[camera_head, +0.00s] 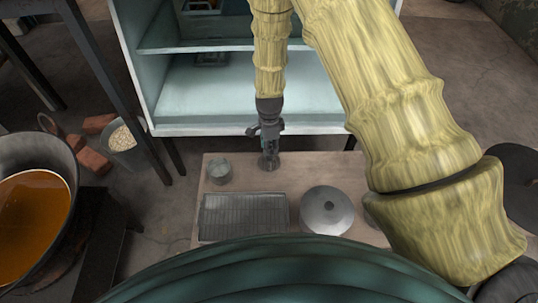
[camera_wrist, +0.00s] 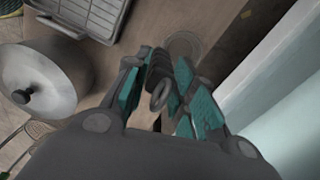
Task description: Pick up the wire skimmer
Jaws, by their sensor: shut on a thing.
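My gripper (camera_head: 268,135) points down over the back of the low wooden board, near the shelf. In the head view a narrow grey piece (camera_head: 268,161) shows below the fingers. The skimmer's wire head cannot be made out clearly, and the fingers hide part of the handle.
The board (camera_head: 300,175) carries a small round container (camera_head: 218,171), a wire rack tray (camera_head: 243,217) and a lidded pot (camera_head: 327,210). A pale blue shelf (camera_head: 205,100) stands close behind. A large pan of brown liquid (camera_head: 32,222) is at left, near bricks (camera_head: 93,162) and a bucket (camera_head: 121,142).

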